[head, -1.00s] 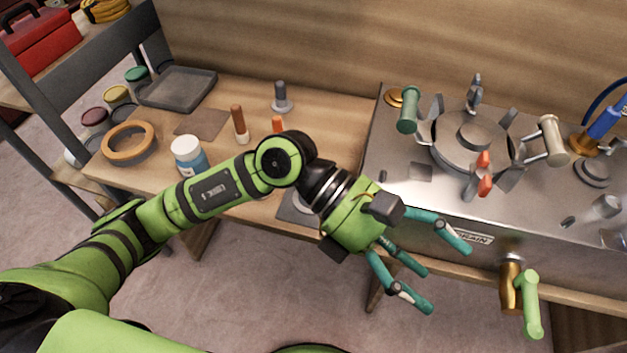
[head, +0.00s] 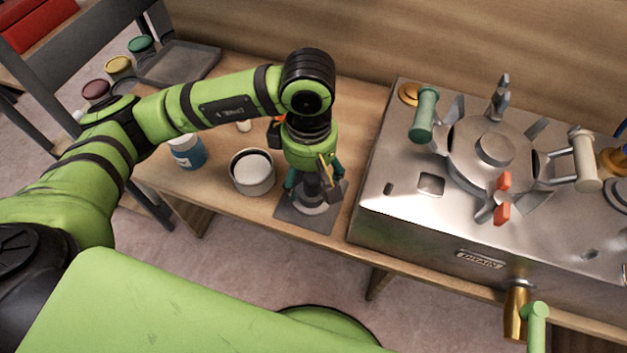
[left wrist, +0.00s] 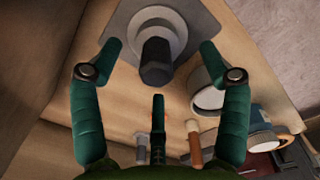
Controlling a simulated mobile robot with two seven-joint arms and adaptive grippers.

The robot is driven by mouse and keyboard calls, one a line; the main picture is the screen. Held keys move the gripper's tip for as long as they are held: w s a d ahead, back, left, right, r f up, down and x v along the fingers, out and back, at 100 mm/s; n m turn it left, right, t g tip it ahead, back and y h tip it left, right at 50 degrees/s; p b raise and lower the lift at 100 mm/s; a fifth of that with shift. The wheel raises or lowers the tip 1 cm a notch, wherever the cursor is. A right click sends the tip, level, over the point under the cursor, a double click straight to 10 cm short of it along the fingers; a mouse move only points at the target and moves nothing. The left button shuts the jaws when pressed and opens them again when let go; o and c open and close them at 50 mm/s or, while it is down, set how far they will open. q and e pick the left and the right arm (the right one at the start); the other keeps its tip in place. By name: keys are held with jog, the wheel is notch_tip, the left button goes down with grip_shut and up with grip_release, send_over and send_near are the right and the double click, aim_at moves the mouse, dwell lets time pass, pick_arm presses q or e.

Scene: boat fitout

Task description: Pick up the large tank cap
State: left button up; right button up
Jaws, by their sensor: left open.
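The large tank cap (head: 313,208), a grey round flange with a dark knob on top, rests on a grey square mat at the front of the wooden bench. In the left wrist view, the cap (left wrist: 157,57) shows its dark knob between my fingers. My left gripper (head: 314,184) points down just over the cap, partly covering it in the head view. Its green fingers are open, one to each side of the knob and one nearer the wrist camera; I see no clear contact. My right gripper is not in view.
An open grey-white can (head: 252,173) stands just left of the mat, with a blue-labelled jar (head: 187,150) beyond it. A steel tank (head: 400,210) with a clamped round hatch (head: 490,155) stands to the right. A grey tray (head: 180,62) lies at the back left.

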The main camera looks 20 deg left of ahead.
aim_at(312, 187)
pick_arm(q)
notch_tip(312, 187, down, 2)
jog(key=shift+d+f+p, duration=0.1)
jog(key=shift+f+p, duration=0.15)
jog(key=shift+p, duration=0.1)
notch_tip(312, 187, down, 2)
jog(key=shift+w+f, duration=0.15)
jog(key=shift+f, duration=0.25)
jog(key=shift+c, duration=0.9)
jog(key=c, duration=1.1)
jog(key=shift+r, duration=0.35)
notch_tip(312, 187, up, 8)
jog(key=shift+r+b, duration=0.25)
jog(key=shift+b, duration=0.05)
jog(key=shift+r, duration=0.4)
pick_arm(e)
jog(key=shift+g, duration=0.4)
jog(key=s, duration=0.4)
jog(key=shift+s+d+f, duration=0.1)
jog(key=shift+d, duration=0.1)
